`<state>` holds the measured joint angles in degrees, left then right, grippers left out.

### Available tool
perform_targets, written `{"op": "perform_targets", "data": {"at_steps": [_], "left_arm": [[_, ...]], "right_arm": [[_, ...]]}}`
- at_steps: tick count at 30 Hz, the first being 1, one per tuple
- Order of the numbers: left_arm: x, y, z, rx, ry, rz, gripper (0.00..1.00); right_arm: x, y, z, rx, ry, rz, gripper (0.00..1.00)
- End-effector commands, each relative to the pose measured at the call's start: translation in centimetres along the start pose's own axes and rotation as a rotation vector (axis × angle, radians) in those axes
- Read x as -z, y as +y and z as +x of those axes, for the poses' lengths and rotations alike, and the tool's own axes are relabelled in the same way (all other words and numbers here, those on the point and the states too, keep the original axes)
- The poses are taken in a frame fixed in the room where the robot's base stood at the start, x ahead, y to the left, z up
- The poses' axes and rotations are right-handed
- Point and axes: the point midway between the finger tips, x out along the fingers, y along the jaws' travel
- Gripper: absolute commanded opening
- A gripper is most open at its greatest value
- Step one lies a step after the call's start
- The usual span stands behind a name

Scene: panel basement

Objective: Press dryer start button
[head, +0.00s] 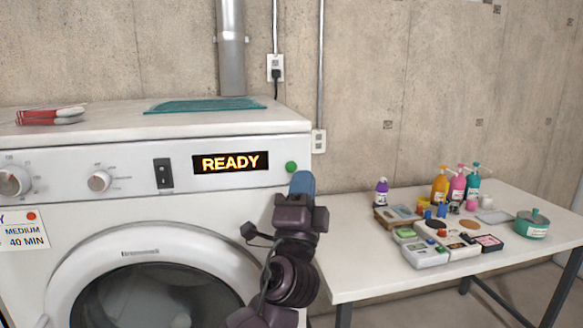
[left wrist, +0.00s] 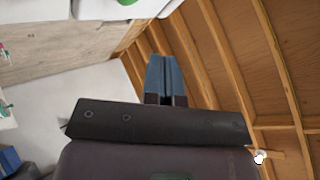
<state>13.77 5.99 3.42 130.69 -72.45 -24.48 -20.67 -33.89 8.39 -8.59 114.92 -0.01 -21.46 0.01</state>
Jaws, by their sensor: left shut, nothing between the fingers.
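The white dryer (head: 110,215) stands at the left in the head view. Its display (head: 230,162) reads READY in orange. The round green start button (head: 291,167) is at the right end of the control panel, in plain view. My left gripper (head: 302,181) has its blue fingers together and empty, pointing up, just below and right of the button in the picture. I cannot tell how far its tips are from the panel. In the left wrist view the shut blue fingers (left wrist: 161,77) show at the centre. My right gripper is not in view.
The panel also holds a black switch (head: 163,173) and knobs (head: 98,181). A teal cloth (head: 205,105) and a red-and-white item (head: 50,116) lie on top. A white table (head: 365,260) with bottles and small boxes stands to the right.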

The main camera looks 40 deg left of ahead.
Motion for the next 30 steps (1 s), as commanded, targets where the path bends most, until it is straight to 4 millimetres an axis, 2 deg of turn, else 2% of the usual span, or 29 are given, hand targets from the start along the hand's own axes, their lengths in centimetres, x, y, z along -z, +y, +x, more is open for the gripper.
{"op": "perform_targets", "data": {"at_steps": [6, 12, 30], "left_arm": [[-1.2, 1.3, 1.6, -0.001, -0.001, 0.001, 0.00], [-1.8, 1.7, 2.4, 0.000, -0.001, 0.000, 0.00], [-1.9, 1.8, 2.5, 0.000, -0.001, 0.000, 0.00]], "right_arm": [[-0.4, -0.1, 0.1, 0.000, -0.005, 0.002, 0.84], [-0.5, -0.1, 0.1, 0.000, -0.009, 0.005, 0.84], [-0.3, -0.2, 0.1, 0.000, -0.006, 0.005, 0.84]]}}
